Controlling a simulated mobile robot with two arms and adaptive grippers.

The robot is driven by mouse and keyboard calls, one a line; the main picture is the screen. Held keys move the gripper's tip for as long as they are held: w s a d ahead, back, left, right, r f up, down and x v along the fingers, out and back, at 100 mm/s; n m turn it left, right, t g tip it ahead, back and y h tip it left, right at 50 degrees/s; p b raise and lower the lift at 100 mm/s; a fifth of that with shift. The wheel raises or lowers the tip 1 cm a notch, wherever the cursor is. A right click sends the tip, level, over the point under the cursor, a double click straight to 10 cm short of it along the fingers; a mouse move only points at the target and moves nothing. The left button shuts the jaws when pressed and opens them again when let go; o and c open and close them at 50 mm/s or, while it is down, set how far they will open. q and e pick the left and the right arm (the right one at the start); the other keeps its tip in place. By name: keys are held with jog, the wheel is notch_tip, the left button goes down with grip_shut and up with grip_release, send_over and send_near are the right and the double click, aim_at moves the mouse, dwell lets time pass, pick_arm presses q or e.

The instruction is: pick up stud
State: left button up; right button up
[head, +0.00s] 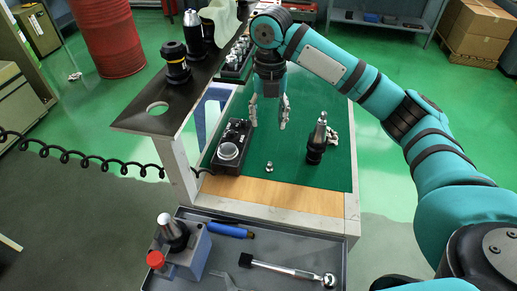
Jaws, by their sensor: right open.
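A small silver stud (269,167) stands on the green mat of the cart, near the mat's front edge. My right gripper (268,118) comes in from the right and points down above the mat, behind the stud. Its two fingers are apart and nothing shows between them. The stud is apart from the fingers. My left gripper does not show.
A raised dark shelf (180,110) flanks the mat. The front tray (225,268) holds a ratchet wrench (290,271) and a blue marker (228,230).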

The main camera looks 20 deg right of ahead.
jog(key=p, duration=0.1)
send_over(270, 162)
notch_tip(270, 162, down, 6)
jog(key=f, duration=0.3)
jog(key=f+p, duration=0.1)
jog(key=f, duration=0.1)
jog(key=shift+a+f, duration=0.2)
jog(key=shift+a, duration=0.15)
jog(key=shift+f, duration=0.4)
jog(key=f, duration=0.1)
jog(key=f+p, duration=0.1)
jog(key=f, duration=0.1)
jog(key=shift+d+f+p, duration=0.3)
jog(key=shift+f, duration=0.65)
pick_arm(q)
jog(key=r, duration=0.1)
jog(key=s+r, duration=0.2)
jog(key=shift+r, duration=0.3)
pick_arm(e)
grip_shut()
